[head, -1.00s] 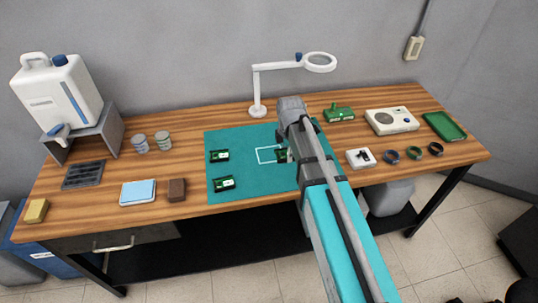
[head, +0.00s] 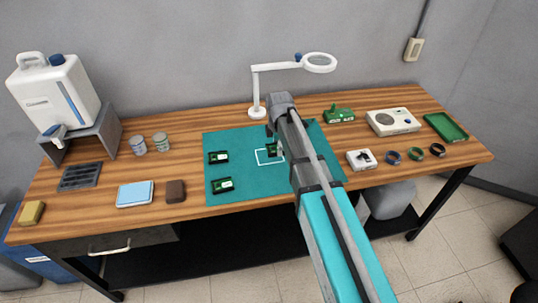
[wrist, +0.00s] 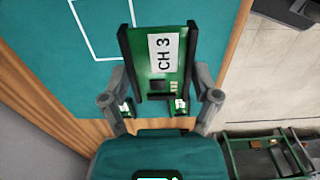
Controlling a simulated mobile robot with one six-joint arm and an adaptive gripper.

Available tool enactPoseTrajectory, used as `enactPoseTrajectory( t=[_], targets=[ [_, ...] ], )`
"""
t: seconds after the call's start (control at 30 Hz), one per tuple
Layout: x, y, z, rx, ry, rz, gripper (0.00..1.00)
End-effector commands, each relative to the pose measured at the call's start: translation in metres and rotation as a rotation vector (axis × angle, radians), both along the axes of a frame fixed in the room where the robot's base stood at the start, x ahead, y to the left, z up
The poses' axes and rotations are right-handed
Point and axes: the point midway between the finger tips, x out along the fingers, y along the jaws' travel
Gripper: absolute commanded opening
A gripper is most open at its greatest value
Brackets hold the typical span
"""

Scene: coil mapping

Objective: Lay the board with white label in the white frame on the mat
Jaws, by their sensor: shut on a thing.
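The board with a white label reading "CH 3" (wrist: 150,84) is green and held in my gripper (wrist: 160,78), whose fingers are shut on its sides. In the head view my gripper (head: 271,138) holds the board (head: 275,149) at the upper right of the white frame. The white frame (head: 258,158) is a thin square outline on the teal mat (head: 250,185). In the wrist view the frame (wrist: 72,12) lies ahead and left of the board, partly cut off. The board appears above the mat; its exact height cannot be told.
Two similar green boards with white labels, an upper one (head: 218,158) and a lower one (head: 222,185), lie on the mat's left. A magnifier lamp (head: 257,112) stands behind the mat. A white device (head: 360,159) sits to the right. The mat's lower middle is clear.

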Motion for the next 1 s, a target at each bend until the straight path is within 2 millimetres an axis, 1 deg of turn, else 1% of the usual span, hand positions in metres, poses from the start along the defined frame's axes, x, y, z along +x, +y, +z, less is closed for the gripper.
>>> enactPoseTrajectory(
  t=[0.03,0.2,0.27,0.6,0.77,1.0],
  targets=[
    [0.013,0.005,-0.009,0.000,0.000,0.000,0.35],
    [0.040,0.018,-0.022,0.000,0.000,0.001,0.35],
    [0.040,0.019,-0.029,0.000,0.000,0.001,0.35],
    [0.063,0.030,-0.059,0.000,0.000,0.003,0.35],
    [0.069,0.033,-0.066,0.000,0.000,0.003,0.35],
    [0.070,0.033,-0.066,0.000,0.000,0.003,0.35]
  ],
)
